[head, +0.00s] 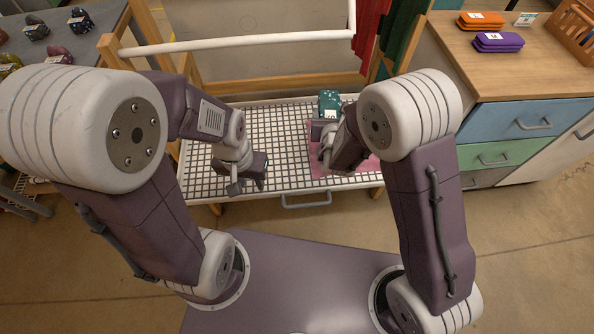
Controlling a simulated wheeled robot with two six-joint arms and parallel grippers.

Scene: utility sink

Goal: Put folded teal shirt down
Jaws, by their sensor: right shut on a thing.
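The folded teal shirt (329,102) is a small dark teal bundle with a white mark at its near end. It shows just beyond my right gripper (322,142), over the far part of a pink mat (316,168). My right gripper is shut on the shirt; its fingers and wrist hide the near part. I cannot tell whether the shirt touches the mat. My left gripper (249,185) is low over the near middle of the white gridded top (276,124), apart from the shirt. Its finger gap is unclear.
A wooden rack with a white rail (235,43) stands behind the gridded top, with red (371,32) and green cloths hanging at right. A wooden counter (522,77) at right holds orange (481,20) and purple cases (498,42). The gridded top is clear between my grippers.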

